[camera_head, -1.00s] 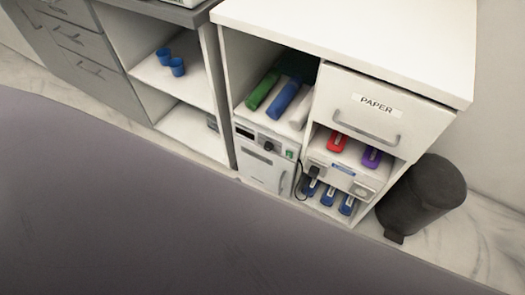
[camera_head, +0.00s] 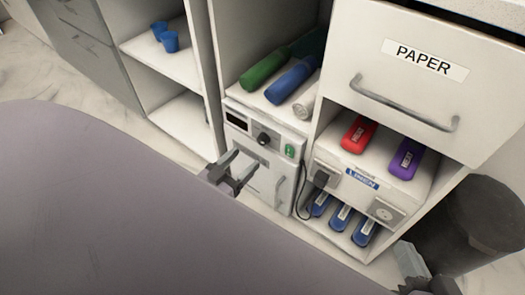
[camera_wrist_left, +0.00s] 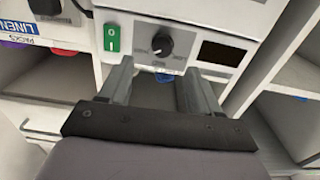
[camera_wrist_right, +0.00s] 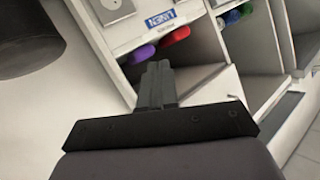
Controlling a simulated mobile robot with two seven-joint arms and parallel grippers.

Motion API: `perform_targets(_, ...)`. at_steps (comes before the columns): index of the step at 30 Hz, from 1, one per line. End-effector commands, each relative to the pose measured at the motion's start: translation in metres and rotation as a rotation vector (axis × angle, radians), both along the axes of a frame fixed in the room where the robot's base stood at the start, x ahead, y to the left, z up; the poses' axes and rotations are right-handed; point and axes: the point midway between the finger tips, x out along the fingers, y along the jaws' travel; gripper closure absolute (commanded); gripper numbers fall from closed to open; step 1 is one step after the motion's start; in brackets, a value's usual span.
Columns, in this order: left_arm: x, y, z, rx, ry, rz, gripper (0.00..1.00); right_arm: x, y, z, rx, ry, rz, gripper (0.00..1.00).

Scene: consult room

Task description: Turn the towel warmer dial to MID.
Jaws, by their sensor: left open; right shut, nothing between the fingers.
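The towel warmer (camera_head: 257,173) is a white box with a handled door, low in the cabinet. Its front panel carries a dark round dial (camera_head: 264,138), a black display and a green switch (camera_head: 290,151). In the left wrist view the dial (camera_wrist_left: 161,44) sits between the green switch (camera_wrist_left: 111,38) and the display (camera_wrist_left: 221,54); its setting marks are too small to read. My left gripper (camera_head: 238,170) is open and empty, in front of the warmer, its fingers just short of the dial. My right gripper (camera_head: 420,268) is shut and empty at the lower right, near the bin.
Green, blue and white rolls lie on the shelf above the warmer. A PAPER drawer (camera_head: 408,67) and a LINEN unit (camera_head: 362,178) with a plugged cord stand to the right. A dark bin (camera_head: 480,225) is at far right. Blue cups (camera_head: 170,41) sit on the left shelf.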

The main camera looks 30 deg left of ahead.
Motion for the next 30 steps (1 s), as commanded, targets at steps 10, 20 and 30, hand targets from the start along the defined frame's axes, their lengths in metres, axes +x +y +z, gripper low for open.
perform_targets(10, 0.035, 0.002, -0.004, 0.001, -0.009, 0.012, 0.37, -0.001, -0.006, -0.005, -0.035, -0.052, -0.009, 1.00)
perform_targets(20, 0.070, -0.001, -0.003, 0.003, -0.006, 0.011, 0.37, -0.003, -0.014, -0.003, -0.081, -0.110, -0.025, 1.00)
perform_targets(30, 0.073, -0.002, -0.003, 0.003, -0.004, 0.010, 0.37, -0.003, -0.015, -0.002, -0.086, -0.118, -0.026, 1.00)
